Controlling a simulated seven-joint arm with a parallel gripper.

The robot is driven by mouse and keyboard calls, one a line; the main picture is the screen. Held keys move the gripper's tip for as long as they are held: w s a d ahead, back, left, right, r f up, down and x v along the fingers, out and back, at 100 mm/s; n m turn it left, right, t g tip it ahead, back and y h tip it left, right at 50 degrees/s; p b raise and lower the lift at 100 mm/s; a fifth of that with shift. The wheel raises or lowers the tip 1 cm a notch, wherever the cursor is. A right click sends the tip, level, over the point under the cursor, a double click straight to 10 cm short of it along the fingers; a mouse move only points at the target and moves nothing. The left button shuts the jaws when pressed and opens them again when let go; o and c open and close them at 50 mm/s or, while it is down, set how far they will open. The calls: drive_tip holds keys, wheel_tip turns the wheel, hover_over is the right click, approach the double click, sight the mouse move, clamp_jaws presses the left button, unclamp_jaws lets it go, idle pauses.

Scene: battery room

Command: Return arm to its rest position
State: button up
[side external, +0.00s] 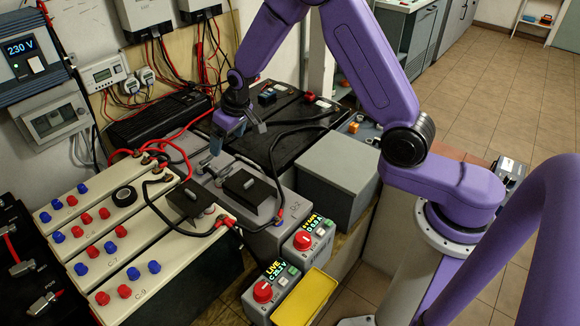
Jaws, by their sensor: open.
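My gripper (240,128) hangs at the end of the purple arm, over the back of the grey battery (262,240) near the black battery (305,145). Its fingers point down and are apart. I see nothing held between them. The fingertips are near a black cable, and I cannot tell whether they touch anything. My arm is bent, with its elbow at the upper right of the gripper.
Cream batteries (160,235) with red and blue caps stand at the left. Two boxes with red knobs, one of them (264,292) reading LIVE, and a yellow tray (304,298) are in front. A grey box (340,165) stands right of the gripper. Cables cross the battery tops.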

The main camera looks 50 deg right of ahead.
drive_tip(key=s+a+r+n+g, duration=0.1)
drive_tip(key=s+a+r+n, duration=0.25)
drive_tip(key=s, duration=0.55)
drive_tip(key=s+a+r+n+g, duration=0.1)
drive_tip(key=s+a+r+n, duration=0.1)
drive_tip(key=s+r, duration=0.45)
drive_tip(key=s+d+r+n+g, duration=0.1)
drive_tip(key=s+d+n, duration=0.1)
drive_tip(key=s, duration=1)
drive_tip(key=s+d+n, duration=0.3)
drive_tip(key=s+d, duration=0.2)
drive_tip(key=s, duration=0.6)
drive_tip(key=shift+s+d+r+g, duration=0.3)
drive_tip(key=shift+s+r+g, duration=0.1)
drive_tip(key=shift+n, duration=0.25)
